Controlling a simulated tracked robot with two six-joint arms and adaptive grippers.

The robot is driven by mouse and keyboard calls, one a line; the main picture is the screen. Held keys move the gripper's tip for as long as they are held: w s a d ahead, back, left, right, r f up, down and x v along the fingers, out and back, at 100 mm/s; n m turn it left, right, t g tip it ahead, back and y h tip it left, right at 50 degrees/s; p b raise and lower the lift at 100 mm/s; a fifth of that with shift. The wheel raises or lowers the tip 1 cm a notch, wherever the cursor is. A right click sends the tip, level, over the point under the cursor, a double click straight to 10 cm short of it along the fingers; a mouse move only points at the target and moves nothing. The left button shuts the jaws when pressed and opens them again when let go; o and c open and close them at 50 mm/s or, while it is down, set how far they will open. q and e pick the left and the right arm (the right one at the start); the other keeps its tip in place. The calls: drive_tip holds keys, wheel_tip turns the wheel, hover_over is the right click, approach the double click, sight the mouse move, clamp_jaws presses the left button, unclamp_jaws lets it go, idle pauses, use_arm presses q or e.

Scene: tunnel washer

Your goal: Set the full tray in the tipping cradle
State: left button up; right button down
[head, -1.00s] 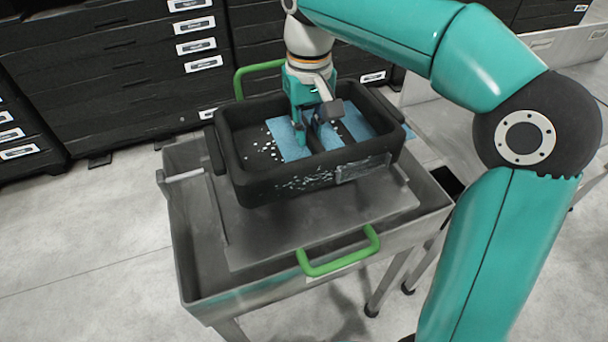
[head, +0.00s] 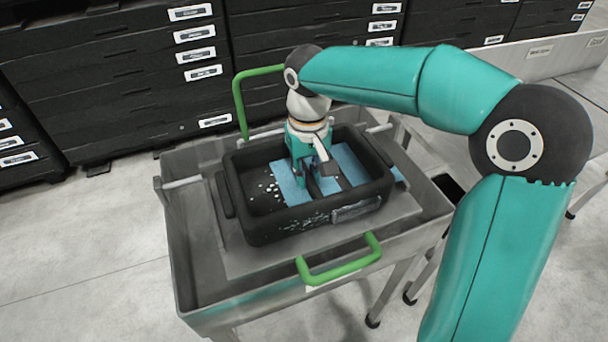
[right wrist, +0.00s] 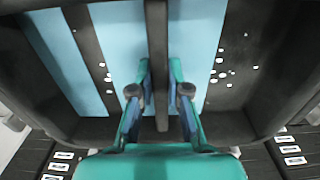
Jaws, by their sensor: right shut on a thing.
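The full tray (head: 262,231) is a black open box with a central bar, holding light-blue flat pieces (head: 290,189) and small white bits. My right gripper (head: 314,186) reaches down into it from above. In the right wrist view its fingers (right wrist: 160,92) are shut on the tray's central bar (right wrist: 157,40). The tipping cradle (head: 240,263) is a grey metal plate with green handles, inside a grey basin. The tray is level over the plate, very low; whether it touches is hidden. My left gripper is out of view.
The grey basin (head: 185,270) has raised walls and stands on legs. Green handles rise at its back (head: 240,103) and front (head: 340,268). Black drawer cabinets (head: 110,70) with white labels stand close behind. Bare floor (head: 80,240) lies to the left.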

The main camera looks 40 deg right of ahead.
sight(307, 174)
drive_tip(key=c, duration=1.1)
unclamp_jaws()
drive_tip(key=shift+c, duration=0.2)
wheel_tip(307, 174, up, 12)
drive_tip(key=p, duration=0.2)
